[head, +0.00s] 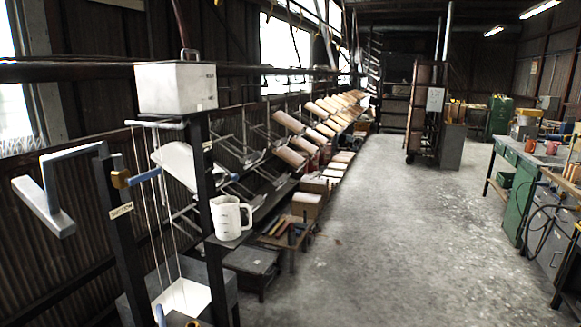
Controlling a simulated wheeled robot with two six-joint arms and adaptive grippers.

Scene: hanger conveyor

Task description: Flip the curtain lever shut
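On a dark post at the left stands a short blue lever (147,175) with an orange-brown knob (120,179) at its left end. It sticks out to the right, tilted slightly up. A small label plate (121,210) sits below it, its text too small to read surely. I cannot tell for certain that this is the curtain lever. Neither of my grippers can be made out in the head view.
A white measuring jug (229,218) stands on a small shelf right of the posts. A pale box (176,86) sits above, with thin cords hanging below it. A hanger conveyor (290,123) runs back along the wall. The floor (400,230) is clear up to the green workbench (522,190).

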